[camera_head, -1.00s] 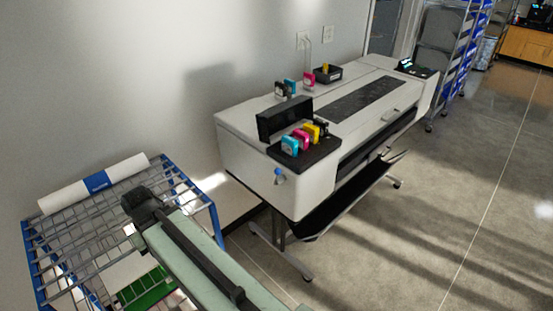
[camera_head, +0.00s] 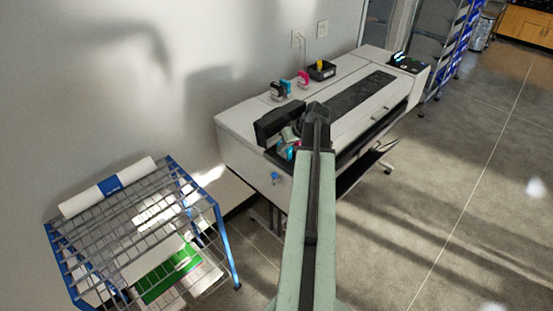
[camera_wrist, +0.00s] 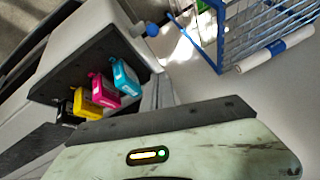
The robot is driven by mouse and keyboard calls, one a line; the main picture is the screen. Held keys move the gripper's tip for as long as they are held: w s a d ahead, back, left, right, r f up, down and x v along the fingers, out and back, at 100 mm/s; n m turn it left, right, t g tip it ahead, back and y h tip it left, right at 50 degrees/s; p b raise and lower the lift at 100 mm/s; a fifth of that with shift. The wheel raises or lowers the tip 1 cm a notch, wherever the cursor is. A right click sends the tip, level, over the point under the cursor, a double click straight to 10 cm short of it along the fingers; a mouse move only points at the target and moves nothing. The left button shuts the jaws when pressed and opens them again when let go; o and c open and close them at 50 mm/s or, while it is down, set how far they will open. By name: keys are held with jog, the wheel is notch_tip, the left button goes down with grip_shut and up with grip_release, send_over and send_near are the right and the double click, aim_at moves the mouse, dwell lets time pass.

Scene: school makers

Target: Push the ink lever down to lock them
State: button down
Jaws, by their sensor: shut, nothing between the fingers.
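The printer (camera_head: 235,130) is a long, pale machine against the wall. A small blue-tipped lever (camera_head: 275,177) sticks out of its near left end and also shows in the wrist view as a blue knob (camera_wrist: 152,29). In the wrist view, cyan (camera_wrist: 126,76), magenta (camera_wrist: 104,90), yellow (camera_wrist: 86,104) and black cartridges stand in a dark bay (camera_wrist: 60,78). My gripper (camera_head: 289,134) is above the bay, apart from the lever, and is shut and empty. My arm hides part of it and most of the cartridges in the head view.
A blue-framed wire rack (camera_head: 130,215) with a white roll (camera_head: 85,203) stands at left. A raised dark lid (camera_head: 280,118) is behind the bay. More cartridges (camera_head: 280,90) and a black tray (camera_head: 322,70) sit on the printer's top. Floor at right is clear.

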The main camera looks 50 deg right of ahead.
jog(key=shift+d+f, duration=0.1)
jog(key=w+f+b, duration=0.1)
jog(key=f+b, duration=0.2)
jog(key=w+a+f+b, duration=0.1)
jog(key=f+b, duration=0.3)
jog(key=w+f+b, duration=0.1)
jog(key=f+b, duration=0.3)
jog(key=shift+a, duration=0.4)
jog(key=shift+s, duration=0.2)
jog(key=shift+w, duration=0.1)
